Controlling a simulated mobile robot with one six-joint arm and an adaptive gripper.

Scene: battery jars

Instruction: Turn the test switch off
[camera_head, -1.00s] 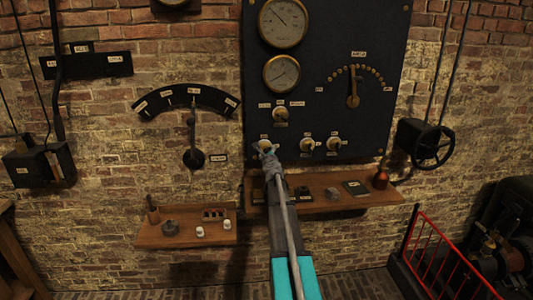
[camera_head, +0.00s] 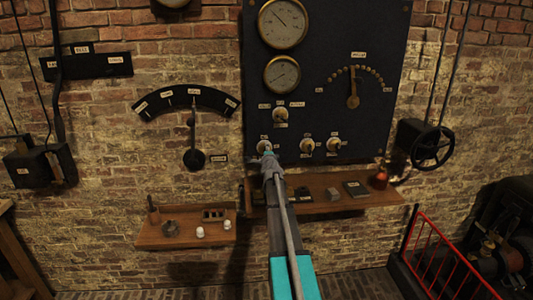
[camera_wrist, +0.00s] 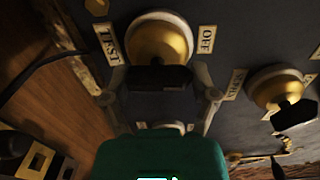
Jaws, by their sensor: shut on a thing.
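The test switch shows in the wrist view as a round brass dial (camera_wrist: 160,42) with a black handle (camera_wrist: 160,78) on the dark panel. A TEST label (camera_wrist: 107,43) is to its left and an OFF label (camera_wrist: 207,38) to its right. My gripper (camera_wrist: 160,92) has one finger on each side of the black handle and is shut on it. In the head view my gripper (camera_head: 268,160) is at the lower left of the panel, covering part of the test switch (camera_head: 263,146). The handle's exact pointing direction is hard to tell.
Another brass switch (camera_wrist: 280,92) is close on the right in the wrist view. A wooden shelf (camera_head: 330,201) with small items runs below the panel. A lower shelf (camera_head: 185,239) is to the left. A red railing (camera_head: 440,250) stands at the lower right.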

